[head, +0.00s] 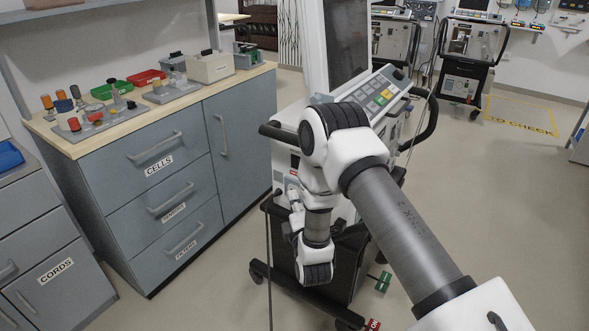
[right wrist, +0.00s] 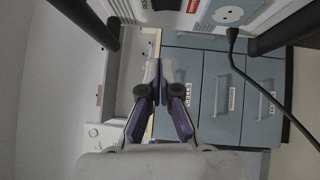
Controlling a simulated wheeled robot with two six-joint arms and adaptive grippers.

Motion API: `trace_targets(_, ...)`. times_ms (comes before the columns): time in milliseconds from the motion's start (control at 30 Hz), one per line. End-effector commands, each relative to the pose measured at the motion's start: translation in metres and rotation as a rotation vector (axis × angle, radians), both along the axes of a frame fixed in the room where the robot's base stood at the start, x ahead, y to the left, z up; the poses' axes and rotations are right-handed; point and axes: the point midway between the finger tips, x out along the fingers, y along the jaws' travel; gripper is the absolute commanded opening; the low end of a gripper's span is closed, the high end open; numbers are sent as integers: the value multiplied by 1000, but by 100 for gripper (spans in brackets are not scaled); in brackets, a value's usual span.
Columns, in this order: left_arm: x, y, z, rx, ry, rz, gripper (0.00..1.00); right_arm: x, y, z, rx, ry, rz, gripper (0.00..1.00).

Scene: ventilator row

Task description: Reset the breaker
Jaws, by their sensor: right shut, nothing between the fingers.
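The ventilator (head: 345,210) stands at the centre of the head view, partly hidden by my right arm. Its side panel carries a small dark rectangle (head: 295,161) with a red label (head: 293,173) below it. In the right wrist view, a dark recess (right wrist: 165,4) and a red label (right wrist: 193,5) show at the top edge. I cannot tell whether the dark part is the breaker or how its switch stands. My right gripper (head: 292,188) is close to this panel, shut and empty. Its fingertips (right wrist: 158,66) meet in the right wrist view; contact with the panel cannot be told. My left gripper is out of view.
A round socket (right wrist: 229,15) holds a plug with a black cable. A blue-grey cabinet (head: 165,190) with small parts on top stands at left. A black handle bar (head: 280,135) sticks out beside the panel. Other ventilators (head: 470,60) stand at the back; the floor at right is open.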

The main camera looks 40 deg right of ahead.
Motion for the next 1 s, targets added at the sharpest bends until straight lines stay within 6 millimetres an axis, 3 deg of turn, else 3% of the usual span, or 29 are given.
trace_targets(500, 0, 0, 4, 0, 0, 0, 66, 91, -43, 10, 1, -2, -2, 0)
trace_targets(700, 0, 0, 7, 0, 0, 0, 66, 100, -68, 13, 2, 0, 0, 0)
trace_targets(1000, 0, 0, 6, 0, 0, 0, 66, 102, -73, 13, 2, 2, 1, 0)
